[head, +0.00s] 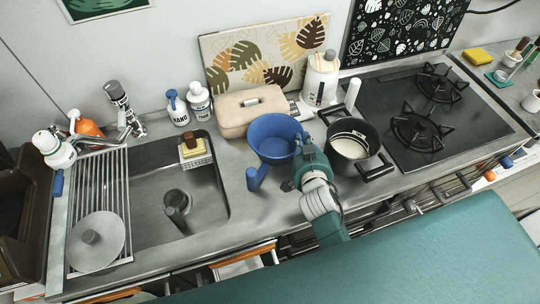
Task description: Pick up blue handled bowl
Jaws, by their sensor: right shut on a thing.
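The blue handled bowl (272,137) stands upright at the counter's middle, right of the sink, with its blue handle pointing toward the front edge. My right gripper (299,146) reaches in from the front and is shut on the bowl's right rim. Its fingertips are small and partly hidden by its own body. I cannot tell whether the bowl touches the counter. My left gripper is not in view.
A black pot (352,140) is close to the right of my gripper. A beige box (248,112) and a white canister (320,80) stand behind the bowl. The sink (140,205) is left, the stove (400,155) right. Counter in front of the bowl is mostly clear.

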